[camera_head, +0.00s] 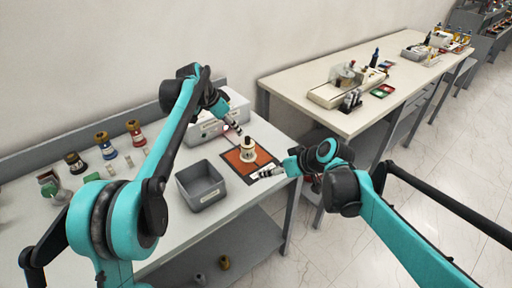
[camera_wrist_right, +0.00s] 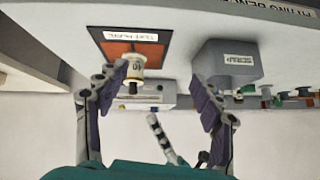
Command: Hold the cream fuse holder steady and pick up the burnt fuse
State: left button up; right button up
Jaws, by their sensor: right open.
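The cream fuse holder (camera_head: 247,154) stands upright on the orange test plate (camera_head: 236,166). In the right wrist view, which is upside down, the holder (camera_wrist_right: 134,65) has a dark piece (camera_wrist_right: 132,88) at its top; I cannot tell for sure that it is the burnt fuse. My left gripper (camera_head: 236,130) is just behind and left of the holder's top; its fingers are too small to read. My right gripper (camera_head: 266,173) is at the plate's right front edge, apart from the holder. In the wrist view its jaws (camera_wrist_right: 157,105) are open and empty.
A grey scrap bin (camera_head: 202,186) stands left of the plate. A white-grey box (camera_head: 218,115) is behind. Several coloured bushings (camera_head: 104,144) stand along the left back. A second table (camera_head: 345,117) with equipment is to the right.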

aim_at(253, 147)
jog(key=w+a+f+n+y, duration=0.1)
jog(key=w+f+n+y, duration=0.1)
jog(key=w, duration=0.3)
jog(key=w+a+f+n+y, duration=0.1)
jog(key=w+a+f, duration=0.1)
jog(key=w, duration=0.4)
jog(key=w+a+f+n+y, duration=0.2)
jog(key=w, duration=0.4)
jog(key=shift+w+f+n+y, duration=0.2)
jog(key=shift+n+y, duration=0.1)
jog(key=shift+w+a+f, duration=0.25)
jog(key=shift+w+a, duration=0.1)
jog(key=shift+a, duration=0.05)
jog(key=x, duration=0.6)
jog(key=shift+w+a, duration=0.3)
grip_shut()
